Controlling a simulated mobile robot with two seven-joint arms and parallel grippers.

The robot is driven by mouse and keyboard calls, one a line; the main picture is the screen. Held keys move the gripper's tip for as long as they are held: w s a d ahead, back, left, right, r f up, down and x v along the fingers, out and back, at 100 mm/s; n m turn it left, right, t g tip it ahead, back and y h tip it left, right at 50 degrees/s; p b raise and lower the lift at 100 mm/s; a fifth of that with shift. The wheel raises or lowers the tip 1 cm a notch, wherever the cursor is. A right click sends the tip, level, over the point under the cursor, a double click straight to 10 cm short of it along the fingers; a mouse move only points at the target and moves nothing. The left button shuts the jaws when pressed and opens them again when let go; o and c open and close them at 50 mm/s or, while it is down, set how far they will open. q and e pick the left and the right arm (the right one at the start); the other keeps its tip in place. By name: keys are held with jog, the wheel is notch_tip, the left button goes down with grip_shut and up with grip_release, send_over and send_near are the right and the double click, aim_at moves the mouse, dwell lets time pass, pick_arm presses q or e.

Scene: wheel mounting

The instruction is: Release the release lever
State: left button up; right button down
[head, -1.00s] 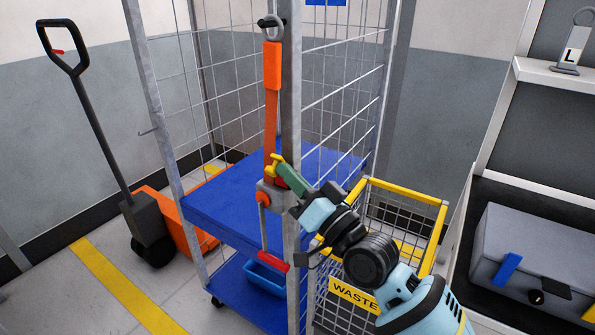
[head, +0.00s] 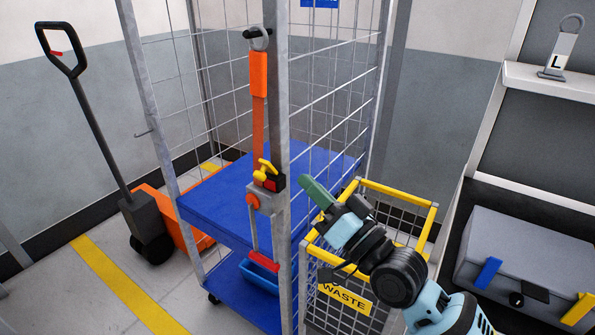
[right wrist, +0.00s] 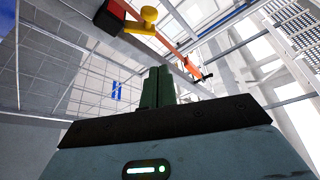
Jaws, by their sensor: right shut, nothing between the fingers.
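The small yellow lever (head: 265,169), which I take for the release lever, sits on a grey and red block (head: 270,184) on the cage's front post. It also shows in the right wrist view (right wrist: 141,22), beyond the fingers at the top. An orange strap or bar (head: 258,75) runs up from the block to a ring and hook, and a red handle (head: 264,261) hangs below. My right gripper (head: 312,187) has green fingers shut together with nothing between them, to the right of the lever and apart from it. My left gripper is out of view.
The wire cage has a blue shelf (head: 225,195) behind the post. A yellow-rimmed waste basket (head: 400,190) stands right beside it, close under my right arm. A grey case (head: 530,250) lies on the right shelf. An orange pallet truck (head: 175,215) stands at left.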

jog(key=v, duration=0.4)
jog(key=shift+s+d+f, duration=0.1)
jog(key=shift+s+d, duration=0.1)
jog(key=shift+s, duration=0.15)
jog(key=shift+f, duration=0.1)
